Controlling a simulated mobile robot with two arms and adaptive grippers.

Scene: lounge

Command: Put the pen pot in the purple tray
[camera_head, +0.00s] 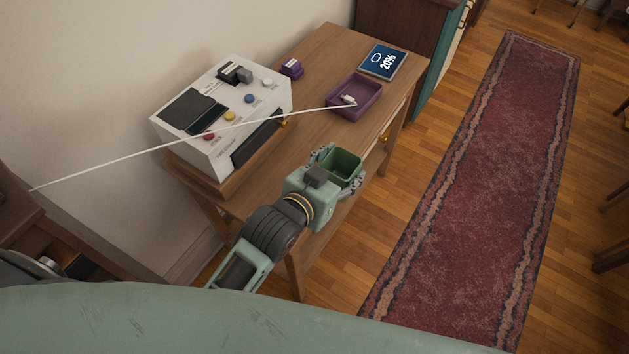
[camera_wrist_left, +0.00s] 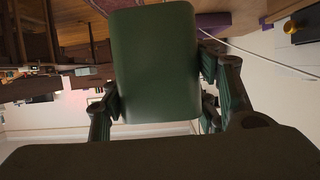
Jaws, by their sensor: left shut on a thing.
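The pen pot (camera_head: 345,164) is a dark green open-topped box, and it looks empty in the head view. My left gripper (camera_head: 335,166) is shut on it and holds it near the front edge of the wooden table. In the left wrist view the pot (camera_wrist_left: 155,62) fills the middle, between the two fingers of my left gripper (camera_wrist_left: 158,112). The purple tray (camera_head: 372,104) lies on the table beyond the pot, with a small white item (camera_head: 348,99) in it. My right gripper is not in view.
A white machine with coloured buttons (camera_head: 225,118) stands at the table's left. A white cable (camera_head: 120,163) runs across to the tray.

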